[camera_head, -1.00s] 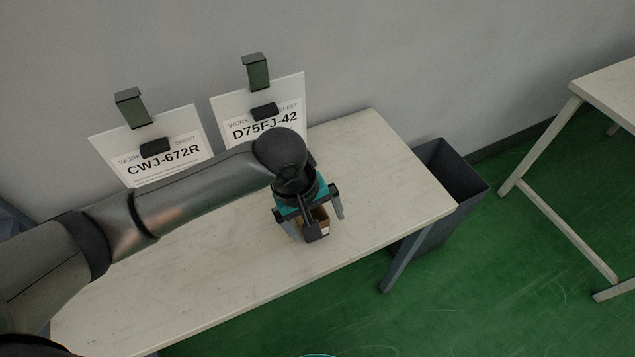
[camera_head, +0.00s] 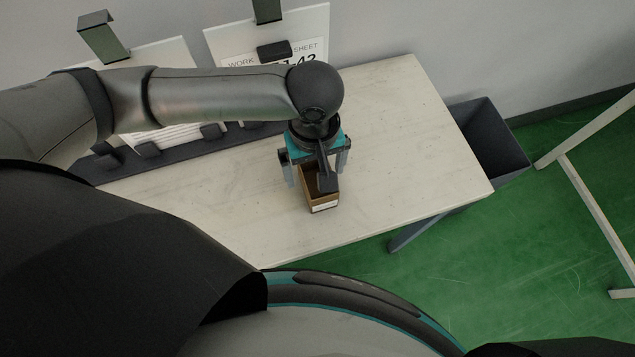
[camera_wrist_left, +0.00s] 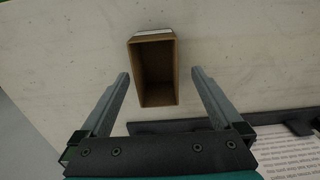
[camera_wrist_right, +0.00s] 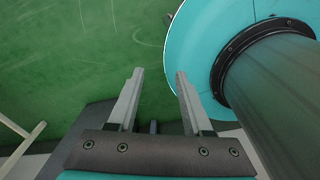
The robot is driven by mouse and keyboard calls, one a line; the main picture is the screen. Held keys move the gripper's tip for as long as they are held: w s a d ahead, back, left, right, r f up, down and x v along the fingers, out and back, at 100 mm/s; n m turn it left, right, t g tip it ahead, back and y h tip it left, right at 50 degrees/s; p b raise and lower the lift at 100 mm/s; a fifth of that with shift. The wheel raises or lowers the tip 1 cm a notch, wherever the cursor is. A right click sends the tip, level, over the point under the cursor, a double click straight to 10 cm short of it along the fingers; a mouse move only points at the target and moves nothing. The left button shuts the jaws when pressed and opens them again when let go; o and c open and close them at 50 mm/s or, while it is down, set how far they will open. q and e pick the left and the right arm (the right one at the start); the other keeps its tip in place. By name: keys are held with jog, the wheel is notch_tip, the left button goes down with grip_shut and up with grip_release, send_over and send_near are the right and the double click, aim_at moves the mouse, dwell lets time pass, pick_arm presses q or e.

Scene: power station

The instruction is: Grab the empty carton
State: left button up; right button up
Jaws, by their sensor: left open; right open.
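The empty carton (camera_head: 322,201) is a small brown open-topped box with a white label on its front side. It stands on the pale table (camera_head: 400,120). In the left wrist view the carton (camera_wrist_left: 153,70) shows an empty inside, between and just beyond the fingertips. My left gripper (camera_head: 315,180) is open above the carton, pointing down, and hides part of it in the head view. In the left wrist view the left gripper's fingers (camera_wrist_left: 160,75) stand apart on either side, not visibly touching it. My right gripper (camera_wrist_right: 153,72) is open and empty over the green floor, away from the table.
A dark rack (camera_head: 185,150) with work sheets stands along the table's wall side. A dark grey bin (camera_head: 495,140) stands past the table's right end. Another pale table frame (camera_head: 590,200) is at far right. The table right of the carton is clear.

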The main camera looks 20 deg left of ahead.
pick_arm(q)
jog(key=shift+f, duration=0.55)
jog(key=f+b, duration=0.1)
jog(key=f, duration=0.1)
jog(key=f+b, duration=0.1)
jog(key=f, duration=0.1)
jog(key=shift+w+d+f+b, duration=0.2)
jog(key=shift+f+b, duration=0.1)
jog(key=shift+f, duration=0.1)
pick_arm(e)
jog(key=f, duration=0.1)
jog(key=w+f, duration=0.1)
jog(key=shift+f, duration=0.3)
pick_arm(q)
jog(key=shift+c, duration=0.2)
jog(key=c, duration=1.3)
pick_arm(e)
jog(key=shift+s, duration=0.1)
pick_arm(q)
jog(key=shift+r, duration=0.1)
